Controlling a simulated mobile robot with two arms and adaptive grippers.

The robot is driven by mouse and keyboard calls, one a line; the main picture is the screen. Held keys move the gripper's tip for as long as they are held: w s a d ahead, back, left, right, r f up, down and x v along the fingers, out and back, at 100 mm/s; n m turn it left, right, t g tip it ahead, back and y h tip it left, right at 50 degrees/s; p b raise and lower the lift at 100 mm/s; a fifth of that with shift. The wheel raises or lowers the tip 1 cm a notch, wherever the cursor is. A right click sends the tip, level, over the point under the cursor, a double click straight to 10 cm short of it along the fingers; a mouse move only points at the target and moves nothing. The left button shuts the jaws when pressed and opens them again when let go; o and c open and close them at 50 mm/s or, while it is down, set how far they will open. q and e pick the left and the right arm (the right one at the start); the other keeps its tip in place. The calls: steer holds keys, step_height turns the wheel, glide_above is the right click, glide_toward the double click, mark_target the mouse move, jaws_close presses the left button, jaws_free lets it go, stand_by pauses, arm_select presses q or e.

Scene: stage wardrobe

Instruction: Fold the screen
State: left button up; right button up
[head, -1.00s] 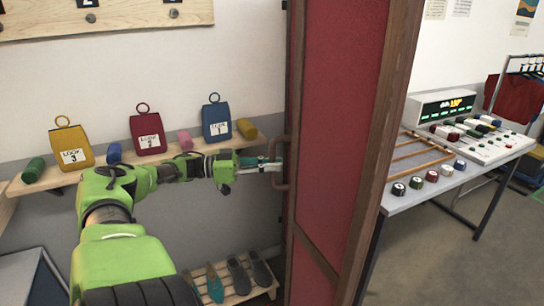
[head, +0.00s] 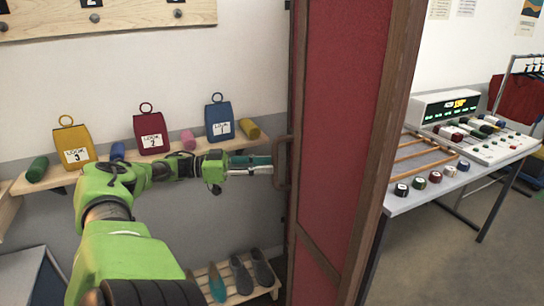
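The screen (head: 342,120) stands upright right of centre, with red panels in dark brown wooden frames, running out of the picture at top and bottom. A narrow frame edge shows at its left, beside the broad red face. A brown loop handle (head: 278,181) sticks out from the left edge. My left gripper (head: 266,164) is just left of the handle; its fingers look parted, with nothing held between them, and their tips stop beside the handle's bar. My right gripper is not in view.
A shelf (head: 67,180) with tagged yellow, red and blue bags and small rolls runs behind my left arm. A shoe rack (head: 262,290) stands low beside the screen.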

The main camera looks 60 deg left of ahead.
arm_select(q)
steer(key=v, duration=0.8)
